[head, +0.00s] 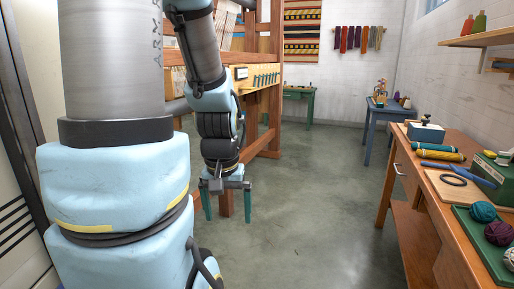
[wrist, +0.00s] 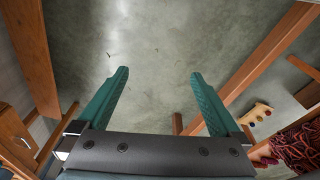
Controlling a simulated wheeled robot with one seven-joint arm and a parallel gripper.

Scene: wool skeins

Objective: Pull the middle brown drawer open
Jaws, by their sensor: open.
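My gripper (head: 228,217) hangs pointing down over open floor, left of centre in the head view. Its two green fingers are spread wide with nothing between them; they also show in the wrist view (wrist: 160,74). A brown wooden workbench (head: 392,200) stands at the right, well apart from my gripper. A pale bar handle (head: 399,169) shows on its brown front, seen at a steep angle. I cannot make out separate drawers there, nor which one is the middle drawer.
A wooden loom frame (head: 272,100) stands close behind my gripper. Green tray (head: 486,247) with wool balls and tools lie on the workbench. A blue table (head: 376,118) and a green table (head: 309,102) stand farther back. The grey floor (head: 320,190) between is clear.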

